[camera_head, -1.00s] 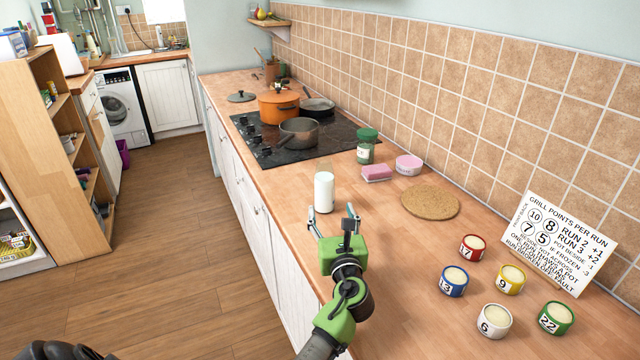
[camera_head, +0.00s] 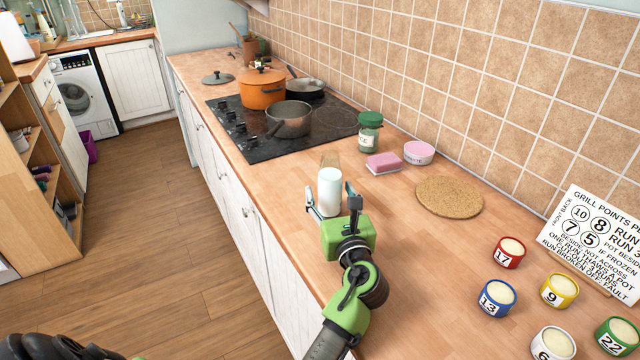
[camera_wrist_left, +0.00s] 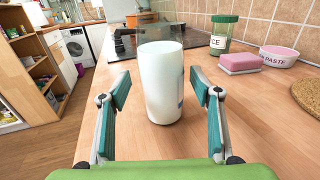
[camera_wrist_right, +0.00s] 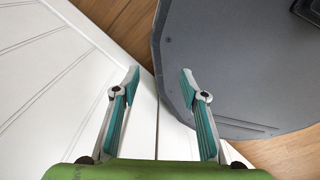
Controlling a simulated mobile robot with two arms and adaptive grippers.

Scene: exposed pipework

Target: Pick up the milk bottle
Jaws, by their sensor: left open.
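The milk bottle (camera_head: 329,188) stands upright on the wooden counter near its front edge, with a clear upper part and white milk below. In the left wrist view the milk bottle (camera_wrist_left: 161,82) stands straight ahead, between and slightly beyond the fingertips. My left gripper (camera_head: 332,202) is open, its fingers on either side of the bottle's near side, with a gap at each finger (camera_wrist_left: 160,90). My right gripper (camera_wrist_right: 160,80) is open and empty in the right wrist view, pointing down near white cabinet fronts.
Behind the bottle are the black hob (camera_head: 265,128) with an orange pot (camera_head: 262,90) and a grey pan (camera_head: 289,121).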

